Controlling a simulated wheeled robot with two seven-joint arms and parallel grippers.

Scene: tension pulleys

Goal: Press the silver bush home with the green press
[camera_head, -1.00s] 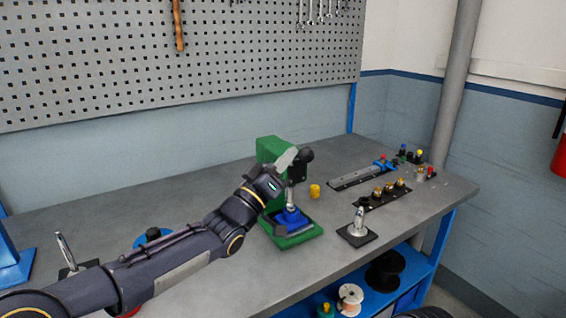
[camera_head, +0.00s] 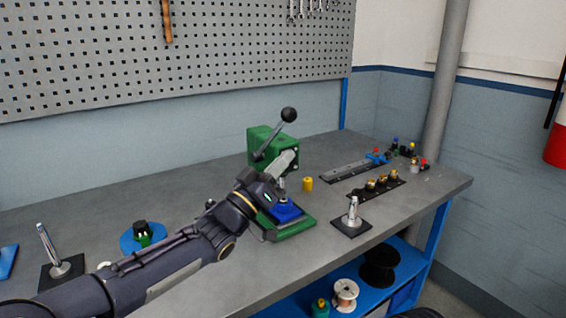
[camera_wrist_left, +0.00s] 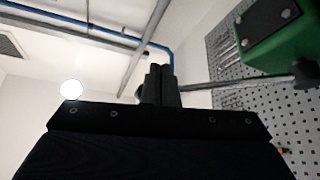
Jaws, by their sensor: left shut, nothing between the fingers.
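The green press (camera_head: 268,145) stands on the bench on its green base. Its lever, ending in a black ball knob (camera_head: 288,114), points up and to the right. My left gripper (camera_head: 290,158) is shut and empty in front of the press, below the knob and apart from it. In the left wrist view its fingers (camera_wrist_left: 160,85) are together, with the press (camera_wrist_left: 280,40) at upper right. A blue fixture (camera_head: 287,212) sits on the press base. A small silver part (camera_head: 282,186) shows above it, partly hidden by my wrist; I cannot tell whether it is the bush or the ram.
A yellow cylinder (camera_head: 308,184) stands right of the press. A silver post on a black plate (camera_head: 352,222) is at the front right. A black strip with brass parts (camera_head: 377,189) and a grey rail (camera_head: 350,171) lie farther right. Another silver post (camera_head: 50,246) stands at left.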

